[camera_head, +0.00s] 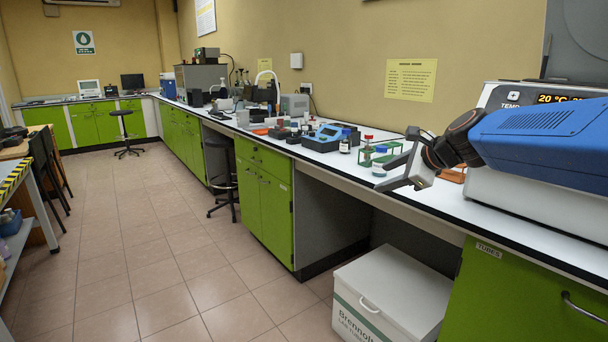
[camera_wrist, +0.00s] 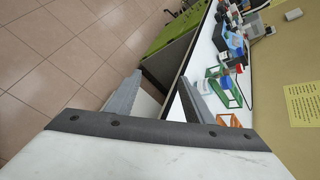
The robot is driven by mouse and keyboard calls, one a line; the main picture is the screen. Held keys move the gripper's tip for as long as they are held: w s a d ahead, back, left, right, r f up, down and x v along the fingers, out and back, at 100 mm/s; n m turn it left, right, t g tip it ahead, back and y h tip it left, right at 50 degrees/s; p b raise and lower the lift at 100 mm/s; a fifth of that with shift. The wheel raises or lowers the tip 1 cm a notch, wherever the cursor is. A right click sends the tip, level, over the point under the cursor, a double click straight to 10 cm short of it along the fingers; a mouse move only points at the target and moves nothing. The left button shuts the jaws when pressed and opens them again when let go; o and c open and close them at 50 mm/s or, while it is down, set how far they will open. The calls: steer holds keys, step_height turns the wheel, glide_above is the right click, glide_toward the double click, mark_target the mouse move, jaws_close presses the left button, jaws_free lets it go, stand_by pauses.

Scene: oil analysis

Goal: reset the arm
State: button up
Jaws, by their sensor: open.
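My gripper (camera_head: 388,174) is at the right of the head view, at the end of my blue arm, in front of the bench edge. Its two grey fingers stand apart with nothing between them. In the wrist view my gripper (camera_wrist: 153,98) also shows open and empty, with the floor and the bench front beyond it. A green tube rack (camera_head: 379,155) stands on the bench behind the gripper in the head view, with red-capped and blue-capped items by it. The gripper appears apart from them.
A temperature unit (camera_head: 540,190) stands at the right. A white box (camera_head: 390,292) sits on the floor under the bench. The tiled floor (camera_head: 150,240) at the left is clear.

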steer(key=s+d+f+n+g+h, duration=0.1)
steer(key=s+d+f+n, duration=0.1)
steer(key=s+f+n, duration=0.4)
steer(key=s+d+f+n+g+h, duration=0.2)
steer(key=s+f+n, duration=0.5)
steer(key=s, duration=1)
steer(key=s+d+f+n+g+h, duration=0.1)
steer(key=s+d+f+n+h, duration=0.1)
steer(key=s+f+n, duration=0.5)
steer(key=s+d+n, duration=0.1)
steer(key=s, duration=0.4)
steer(key=shift+s+f+g, duration=0.15)
steer(key=shift+f+g, duration=0.1)
steer(key=shift+g, duration=0.15)
